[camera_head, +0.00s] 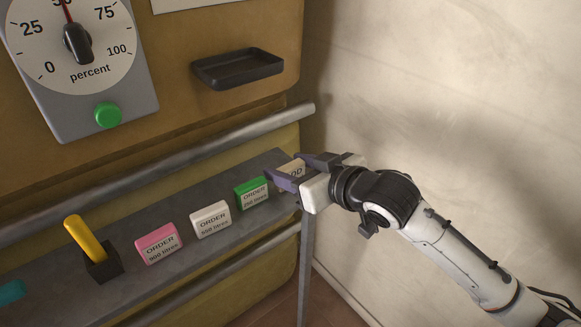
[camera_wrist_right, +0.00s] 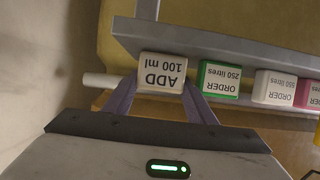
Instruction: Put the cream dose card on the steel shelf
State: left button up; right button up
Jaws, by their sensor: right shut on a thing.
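The cream dose card (camera_head: 291,170), marked ADD 100 ml, is between the fingers of my right gripper (camera_head: 288,176). In the right wrist view the card (camera_wrist_right: 161,75) shows upside down, with the purple-grey fingers (camera_wrist_right: 160,98) on its two sides. The grey steel shelf (camera_head: 182,211) runs along the boiler front, and the card is at its right end. I cannot tell whether the card touches the shelf. The fingers hide part of the card in the head view. My left gripper is not in view.
On the shelf stand green (camera_head: 252,193), white (camera_head: 210,219) and pink (camera_head: 158,243) order cards, the green one close beside my right gripper. A black holder with a yellow handle (camera_head: 80,236) is further left. A black tray (camera_head: 238,69) is above; a pale wall (camera_head: 440,90) is right.

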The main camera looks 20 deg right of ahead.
jog(key=o, duration=0.8)
jog(key=shift+f, duration=0.1)
jog(key=shift+c, duration=0.2)
jog(key=shift+s+d+r, duration=0.1)
jog(key=shift+s+r, duration=0.05)
jog(key=shift+r, duration=0.05)
jog(key=p+v, duration=0.3)
jog(key=v, duration=0.8)
jog(key=s+f+m+g+h, duration=0.1)
jog(key=s+f, duration=0.2)
jog(key=f, duration=0.7)
jog(key=s+f+m+g, duration=0.1)
jog(key=s+f, duration=0.2)
jog(key=f, duration=0.6)
jog(key=s+a+f+g, duration=0.2)
jog(key=s+a+f, duration=0.2)
jog(key=s+f, duration=0.5)
notch_tip(320, 180, down, 3)
jog(key=shift+s+a+f+h, duration=0.15)
jog(key=shift+s+a+h, duration=0.15)
jog(key=shift+h, duration=0.1)
